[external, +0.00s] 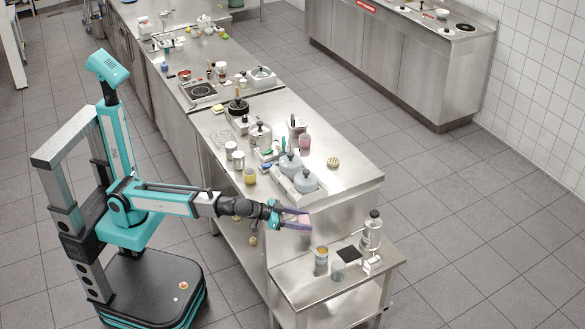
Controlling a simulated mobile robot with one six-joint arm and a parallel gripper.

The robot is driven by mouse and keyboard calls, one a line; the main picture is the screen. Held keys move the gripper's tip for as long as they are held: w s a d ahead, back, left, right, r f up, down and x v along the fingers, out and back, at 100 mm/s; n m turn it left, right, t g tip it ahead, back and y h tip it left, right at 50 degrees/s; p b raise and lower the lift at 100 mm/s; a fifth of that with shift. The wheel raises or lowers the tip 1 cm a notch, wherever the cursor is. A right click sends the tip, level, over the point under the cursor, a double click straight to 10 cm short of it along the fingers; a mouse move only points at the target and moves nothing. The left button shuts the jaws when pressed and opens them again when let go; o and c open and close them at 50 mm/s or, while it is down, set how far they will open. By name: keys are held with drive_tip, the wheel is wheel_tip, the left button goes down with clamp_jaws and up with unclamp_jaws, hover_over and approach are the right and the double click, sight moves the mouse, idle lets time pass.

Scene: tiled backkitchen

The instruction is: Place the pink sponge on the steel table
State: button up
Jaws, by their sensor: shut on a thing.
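The pink sponge (304,220) is between the fingers of my gripper (297,218). My gripper is shut on it and holds it in the air, in front of the near end of the long steel counter. The fingers hide part of the sponge. The small steel table (312,293) stands below and to the right of my gripper, at the end of the counter. The sponge appears apart from the tabletop; its exact height above it is hard to tell.
On the small table stand a tin (321,260), a grey-green cup (338,271), a dark flat square (349,254) and a tall steel flask (372,232). Its front part is bare. The long counter (352,168) carries grey-lidded pots (306,181), a yellow cup (249,176) and other kitchenware.

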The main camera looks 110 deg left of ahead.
drive_tip(key=w+d+f+b, duration=0.1)
drive_tip(key=d+f+b, duration=0.4)
drive_tip(key=f+b, duration=0.3)
drive_tip(key=shift+w+f+b, duration=0.35)
drive_tip(key=shift+w+f, duration=0.05)
drive_tip(key=shift+f, duration=0.3)
wheel_tip(320, 180, down, 14)
drive_tip(key=shift+f+b, duration=0.1)
drive_tip(key=shift+b, duration=1.15)
drive_tip(key=shift+f+b, duration=0.4)
drive_tip(key=shift+f, duration=1.5)
drive_tip(key=shift+f, duration=0.15)
drive_tip(key=o, duration=1)
drive_tip(key=shift+r, duration=0.25)
